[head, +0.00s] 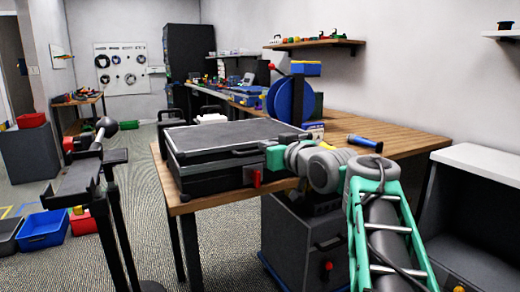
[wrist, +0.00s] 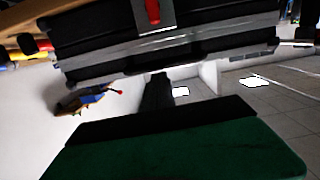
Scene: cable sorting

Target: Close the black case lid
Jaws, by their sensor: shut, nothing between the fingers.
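The black case (head: 215,178) sits on the near left corner of the wooden table. Its lid (head: 225,135) lies flat or nearly flat over the base; I cannot tell whether it is fully shut. A red latch (head: 255,178) is on the case's side facing my arm. My gripper (head: 256,149) is shut and empty at the lid's edge, just above the red latch; contact is unclear. In the wrist view, the case (wrist: 100,40) fills the top with its red latch (wrist: 152,12), and my gripper (wrist: 158,82) points towards its pale rims.
A blue-handled tool (head: 365,143) lies on the wooden table (head: 410,140) to the right of the case. A blue spool (head: 285,102) stands behind it. A grey cabinet (head: 300,240) is under the table. A black stand (head: 105,190) rises at left.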

